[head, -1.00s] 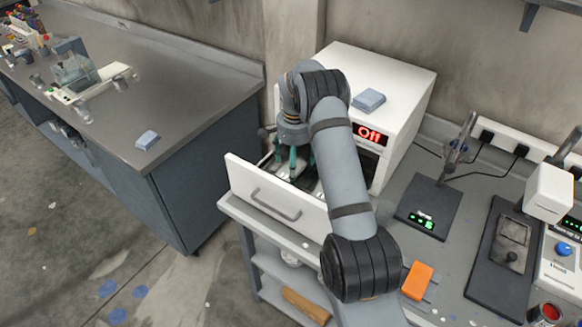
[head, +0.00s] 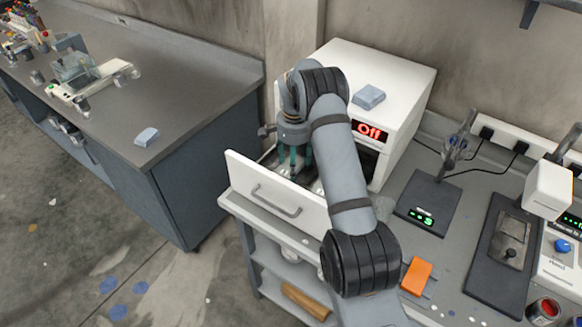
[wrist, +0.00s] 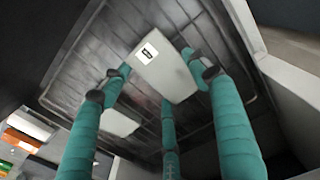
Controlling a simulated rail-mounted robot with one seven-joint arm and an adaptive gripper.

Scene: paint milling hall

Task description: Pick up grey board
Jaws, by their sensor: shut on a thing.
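A pale grey board (wrist: 165,70) with a small black-and-white label shows in the wrist view, between the teal fingertips of my gripper (wrist: 163,82). My gripper is shut on it. In the head view, my gripper (head: 292,160) points down into the open white drawer (head: 270,192); the arm and drawer front hide much of the inside. A second pale board (wrist: 118,122) lies lower left in the wrist view, apart from the held one. I cannot tell whether the held board is clear of the dark metal rack (wrist: 215,28).
The drawer belongs to a white oven-like box (head: 395,90) whose red display reads "Off". A blue-grey block (head: 368,97) lies on its top. Another blue-grey block (head: 147,137) lies on the left bench (head: 190,95). An orange item (head: 417,277) lies right of my arm.

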